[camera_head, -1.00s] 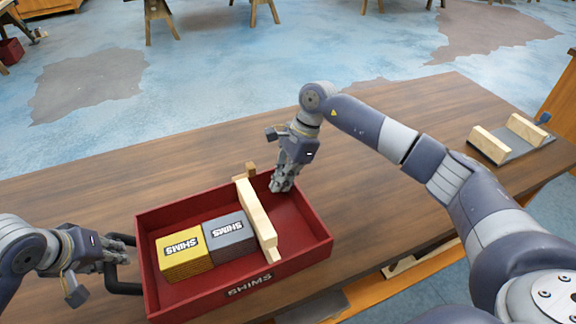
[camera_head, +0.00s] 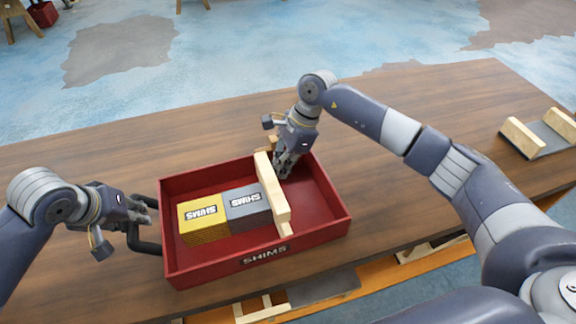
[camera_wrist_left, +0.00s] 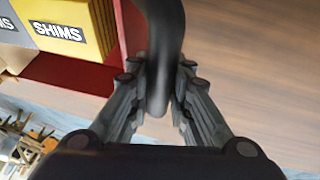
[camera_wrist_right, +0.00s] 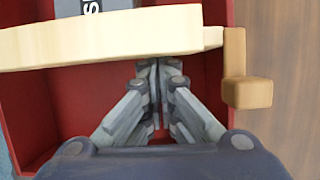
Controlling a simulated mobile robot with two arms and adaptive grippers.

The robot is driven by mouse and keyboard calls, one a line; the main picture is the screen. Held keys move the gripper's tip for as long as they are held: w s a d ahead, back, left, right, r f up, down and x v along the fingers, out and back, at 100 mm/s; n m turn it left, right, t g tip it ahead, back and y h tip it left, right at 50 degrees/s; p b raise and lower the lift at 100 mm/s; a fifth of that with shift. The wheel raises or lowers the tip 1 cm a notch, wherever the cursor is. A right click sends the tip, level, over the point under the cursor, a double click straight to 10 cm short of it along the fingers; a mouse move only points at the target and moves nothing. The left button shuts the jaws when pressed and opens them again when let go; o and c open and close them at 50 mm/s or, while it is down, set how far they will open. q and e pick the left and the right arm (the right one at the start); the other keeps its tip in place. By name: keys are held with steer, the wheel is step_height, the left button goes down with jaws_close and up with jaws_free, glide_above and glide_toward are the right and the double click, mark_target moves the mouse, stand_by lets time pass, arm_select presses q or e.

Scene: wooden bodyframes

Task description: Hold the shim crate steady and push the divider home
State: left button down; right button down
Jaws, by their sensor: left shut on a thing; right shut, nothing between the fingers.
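The red shim crate (camera_head: 335,222) sits on the wooden table. A yellow SHIMS block (camera_head: 203,221) and a grey SHIMS block (camera_head: 247,204) lie side by side in its left part. The pale wooden divider (camera_head: 270,190) stands across the crate to the right of the grey block; I cannot tell if they touch. My left gripper (camera_wrist_left: 160,92) is shut on the black crate handle (camera_wrist_left: 166,40) at the crate's left end. My right gripper (camera_wrist_right: 157,68) is shut and empty, inside the crate's right part, its fingertips right at the divider (camera_wrist_right: 110,40); contact is unclear.
A wooden block (camera_wrist_right: 247,92) sits at the divider's far end by the crate's back wall. A grey plate with two pale wooden bars (camera_head: 523,137) lies at the table's right. The table (camera_head: 400,90) behind the crate is clear.

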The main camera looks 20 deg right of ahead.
mark_target(266, 173)
arm_select(q)
steer(key=shift+d, duration=0.1)
arm_select(e)
steer(key=a, duration=0.3)
steer(key=shift+s+a+r, duration=0.1)
steer(key=shift+s+a, duration=0.1)
steer(key=shift+a, duration=0.1)
arm_select(q)
steer(key=shift+d, duration=0.1)
arm_select(e)
steer(key=d, duration=0.3)
steer(key=shift+w+d, duration=0.2)
steer(key=shift+d, duration=0.2)
steer(key=d+v, duration=0.1)
steer(key=v, duration=0.9)
arm_select(q)
steer(key=c, duration=1.4)
jaws_free()
